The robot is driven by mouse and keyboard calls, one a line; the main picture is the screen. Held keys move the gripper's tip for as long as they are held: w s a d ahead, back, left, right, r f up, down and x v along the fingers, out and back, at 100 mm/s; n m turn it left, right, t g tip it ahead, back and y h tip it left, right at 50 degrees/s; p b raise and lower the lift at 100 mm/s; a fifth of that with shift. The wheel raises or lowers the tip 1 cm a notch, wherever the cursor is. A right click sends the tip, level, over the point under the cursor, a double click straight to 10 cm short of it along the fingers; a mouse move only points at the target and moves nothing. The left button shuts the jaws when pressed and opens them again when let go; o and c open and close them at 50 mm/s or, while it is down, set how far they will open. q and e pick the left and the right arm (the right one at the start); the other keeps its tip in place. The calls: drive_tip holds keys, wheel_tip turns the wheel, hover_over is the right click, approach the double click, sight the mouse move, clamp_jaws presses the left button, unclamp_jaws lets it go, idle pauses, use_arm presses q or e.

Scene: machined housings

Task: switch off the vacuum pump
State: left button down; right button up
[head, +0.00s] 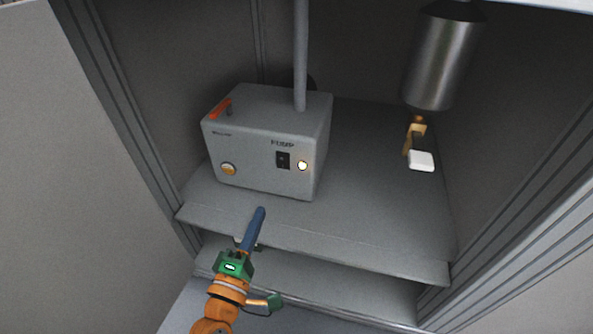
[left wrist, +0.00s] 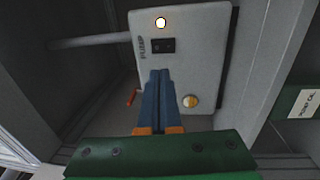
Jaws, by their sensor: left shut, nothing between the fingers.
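The vacuum pump (head: 265,142) is a grey box on a shelf inside a cabinet, with a pipe rising from its top. The left wrist view also shows the switch (left wrist: 162,45), the lit lamp (left wrist: 160,22) and the amber part (left wrist: 189,101). My left gripper (head: 261,211) has blue fingers, shut and empty, in front of the pump and below the switch, apparently apart from it. My right gripper is not in view.
A metal cylinder (head: 441,62) hangs at the right, with a brass fitting (head: 415,132) and a white block (head: 421,161) below it. Cabinet walls close in both sides.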

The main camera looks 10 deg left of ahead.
use_arm(q)
drive_tip(key=b, duration=0.1)
approach(281, 159)
drive_tip(key=w, duration=0.4)
drive_tip(key=w+b, duration=0.1)
drive_tip(key=w, duration=0.1)
drive_tip(key=shift+w+d+r, duration=0.15)
drive_tip(key=shift+r, duration=0.2)
drive_tip(key=shift+w, duration=0.2)
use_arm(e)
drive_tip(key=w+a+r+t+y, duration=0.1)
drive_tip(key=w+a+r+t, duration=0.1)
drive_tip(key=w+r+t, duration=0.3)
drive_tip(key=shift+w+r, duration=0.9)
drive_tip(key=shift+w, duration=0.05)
use_arm(q)
drive_tip(key=shift+r, duration=0.1)
